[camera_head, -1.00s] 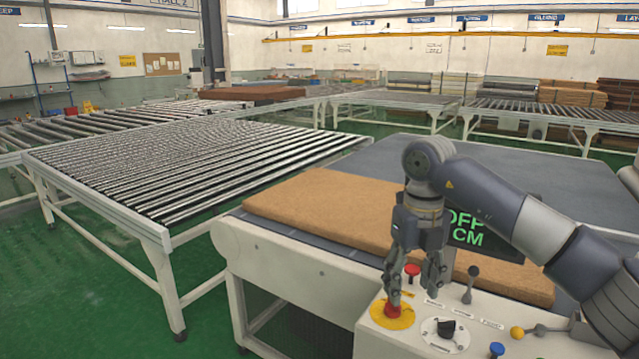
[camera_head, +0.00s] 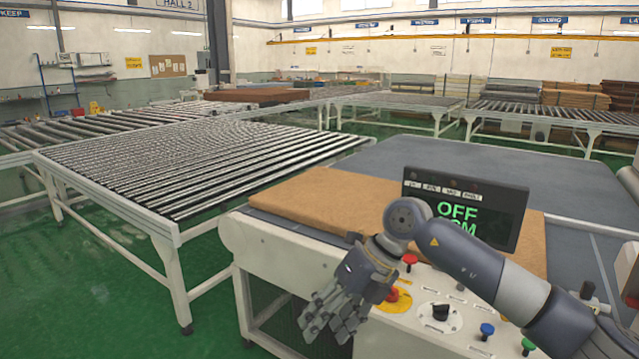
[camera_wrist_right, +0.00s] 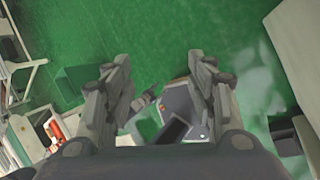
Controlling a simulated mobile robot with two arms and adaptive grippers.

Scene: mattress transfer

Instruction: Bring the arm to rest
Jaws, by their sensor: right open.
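My right gripper (camera_head: 333,312) hangs in front of the near side of the machine, left of the control panel (camera_head: 412,338). Its fingers point down and to the left, apart from the panel. It is open and holds nothing. In the right wrist view its two fingers (camera_wrist_right: 160,85) stand apart, with green floor (camera_wrist_right: 175,30) between and beyond them. My right arm comes in from the lower right and covers part of the panel. My left gripper is not seen in the head view.
A brown mattress (camera_head: 325,200) lies on the machine bed behind the panel. A display (camera_head: 490,212) reads OFF. The panel carries a red button (camera_head: 410,260), a black knob (camera_head: 440,312) and a blue button (camera_head: 487,329). A roller conveyor (camera_head: 190,165) stands at left; green floor is open in front.

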